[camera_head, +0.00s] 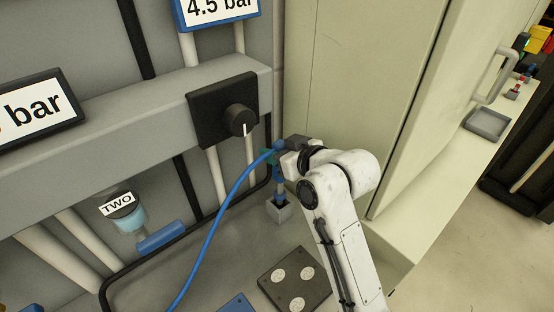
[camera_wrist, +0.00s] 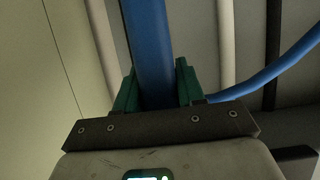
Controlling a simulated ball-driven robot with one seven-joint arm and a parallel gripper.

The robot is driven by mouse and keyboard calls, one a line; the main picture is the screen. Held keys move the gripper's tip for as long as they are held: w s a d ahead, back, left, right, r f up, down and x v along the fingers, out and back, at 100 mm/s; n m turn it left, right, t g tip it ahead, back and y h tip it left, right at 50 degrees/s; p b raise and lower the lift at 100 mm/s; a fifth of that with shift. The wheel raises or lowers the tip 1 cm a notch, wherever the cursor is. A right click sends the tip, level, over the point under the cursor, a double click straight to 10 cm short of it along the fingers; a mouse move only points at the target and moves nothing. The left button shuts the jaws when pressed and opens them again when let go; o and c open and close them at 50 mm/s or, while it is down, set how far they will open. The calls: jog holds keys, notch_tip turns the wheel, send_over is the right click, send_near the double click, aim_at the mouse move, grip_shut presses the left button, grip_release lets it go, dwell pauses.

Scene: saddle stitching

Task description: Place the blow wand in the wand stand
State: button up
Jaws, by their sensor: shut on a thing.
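The blow wand is blue, with a blue hose (camera_head: 222,208) running from its top down to the lower left. In the wrist view the wand's blue body (camera_wrist: 150,45) stands between the green fingers of my gripper (camera_wrist: 156,86), which is shut on it. In the head view my gripper (camera_head: 273,157) holds the wand upright at the back corner of the bench. The wand stand, a small grey block (camera_head: 280,212), is directly below. The wand's thin lower end (camera_head: 281,193) reaches down to the stand's top; I cannot tell how deep it sits.
A black plate with a knob (camera_head: 240,121) is on the grey rail at the left. A dark block with pale discs (camera_head: 295,282) lies in front of the stand. A beige cabinet (camera_head: 365,90) rises close on the right.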

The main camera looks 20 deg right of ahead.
jog(key=shift+f, duration=1.9)
jog(key=o, duration=1.2)
jog(key=shift+c, duration=0.2)
jog(key=v, duration=1.2)
jog(key=shift+b, duration=0.45)
